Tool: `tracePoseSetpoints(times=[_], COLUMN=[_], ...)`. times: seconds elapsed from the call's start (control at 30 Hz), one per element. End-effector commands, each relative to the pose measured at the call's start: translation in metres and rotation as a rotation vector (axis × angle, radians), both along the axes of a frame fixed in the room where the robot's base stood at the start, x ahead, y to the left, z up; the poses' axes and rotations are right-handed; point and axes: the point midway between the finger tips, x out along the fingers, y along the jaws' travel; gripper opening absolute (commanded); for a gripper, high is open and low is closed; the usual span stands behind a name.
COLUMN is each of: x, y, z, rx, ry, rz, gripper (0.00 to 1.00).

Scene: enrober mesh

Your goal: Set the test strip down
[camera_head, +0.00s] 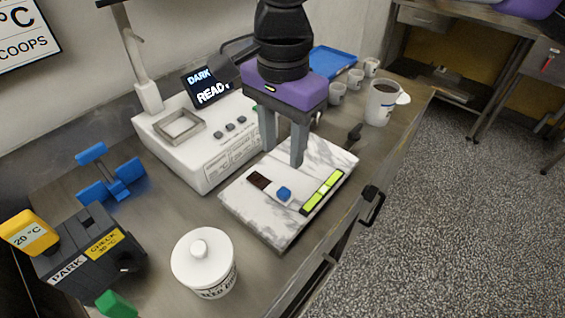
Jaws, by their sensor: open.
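The test strip (270,187) appears to be the small pale strip with a dark brown patch at one end and a blue grip at the other. It lies on the white marble slab (255,222). My gripper (284,157) is open, its two grey fingers pointing down over the back part of the slab. In the picture the fingertips are above and behind the strip, apart from it. I see nothing between the fingers. The exact height of the fingertips above the slab is hard to tell.
A yellow-green bar in a black frame (322,192) lies on the slab's right. The white machine reading "DARK READY" (190,145) stands behind left. A white lidded jar (203,263) and a dark PARK box (90,255) stand in front left. Cups and a jug (381,103) stand at back right.

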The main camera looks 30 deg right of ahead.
Motion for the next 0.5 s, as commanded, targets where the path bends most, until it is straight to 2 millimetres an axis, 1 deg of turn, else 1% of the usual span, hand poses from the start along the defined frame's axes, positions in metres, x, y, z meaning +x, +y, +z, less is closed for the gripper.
tracePoseSetpoints(times=[0.03, 0.13, 0.4, 0.47, 0.5], x=[0.0, 0.0, 0.0, -0.001, -0.003], y=[0.0, 0.0, 0.001, 0.005, 0.013], z=[0.005, 0.011, 0.013, 0.012, 0.01], rx=[-0.001, 0.0, 0.003, 0.018, 0.042], ry=[-0.001, -0.001, 0.001, 0.005, 0.011], rz=[-0.001, -0.001, 0.0, 0.004, 0.009], gripper=[0.43, 0.43, 0.43, 0.43, 0.43])
